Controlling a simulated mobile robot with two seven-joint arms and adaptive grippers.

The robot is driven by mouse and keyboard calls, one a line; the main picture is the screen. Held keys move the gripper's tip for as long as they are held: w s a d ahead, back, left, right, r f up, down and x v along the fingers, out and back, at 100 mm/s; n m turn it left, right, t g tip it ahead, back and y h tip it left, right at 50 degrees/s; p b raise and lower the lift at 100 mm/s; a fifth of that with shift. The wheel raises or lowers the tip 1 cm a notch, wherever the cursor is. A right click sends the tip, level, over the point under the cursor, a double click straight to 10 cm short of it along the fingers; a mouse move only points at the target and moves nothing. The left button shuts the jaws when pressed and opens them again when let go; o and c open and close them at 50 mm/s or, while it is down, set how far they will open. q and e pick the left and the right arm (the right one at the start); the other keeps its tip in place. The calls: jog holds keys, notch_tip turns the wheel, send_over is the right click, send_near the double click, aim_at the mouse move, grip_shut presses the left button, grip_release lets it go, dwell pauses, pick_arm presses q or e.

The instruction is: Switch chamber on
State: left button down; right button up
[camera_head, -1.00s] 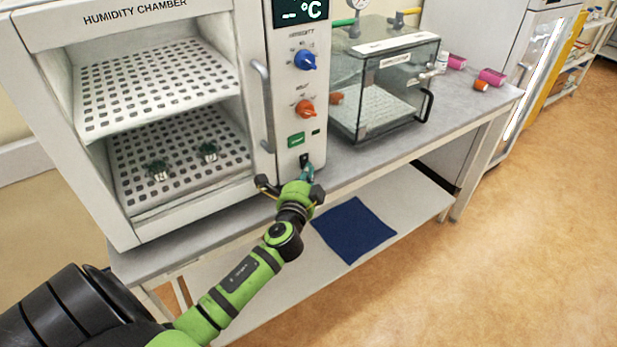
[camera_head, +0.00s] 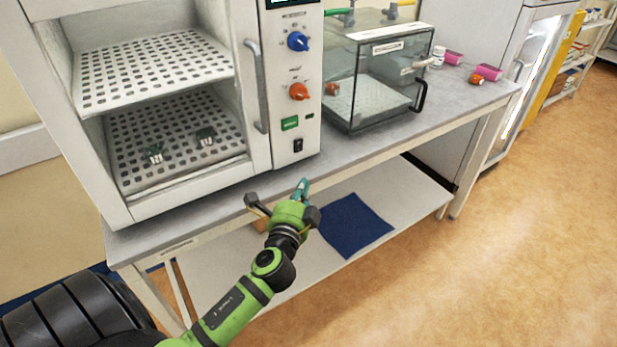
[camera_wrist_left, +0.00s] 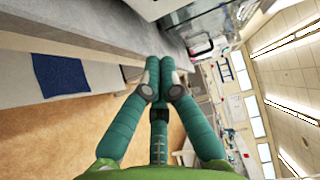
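The white humidity chamber (camera_head: 262,152) stands on the left of the bench, with its lower control panel in view. Its small black power switch (camera_head: 298,145) is at the bottom of the panel, below a green button (camera_head: 290,124). Which way the switch is set is too small to tell. The chamber's display is mostly cut off at the top of the head view. My left gripper (camera_head: 303,187) is below and in front of the switch, apart from it, near the bench's front edge. In the left wrist view its teal fingertips (camera_wrist_left: 161,70) are together with nothing between them. My right gripper is not in view.
A blue knob (camera_head: 298,41) and an orange knob (camera_head: 299,91) sit above the switch. A clear box (camera_head: 366,100) and several small pink and orange items stand on the bench (camera_head: 445,108) to the right. A dark blue cloth (camera_head: 352,225) lies on the lower shelf.

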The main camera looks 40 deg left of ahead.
pick_arm(q)
jog(key=v, duration=0.3)
jog(key=shift+d, duration=0.1)
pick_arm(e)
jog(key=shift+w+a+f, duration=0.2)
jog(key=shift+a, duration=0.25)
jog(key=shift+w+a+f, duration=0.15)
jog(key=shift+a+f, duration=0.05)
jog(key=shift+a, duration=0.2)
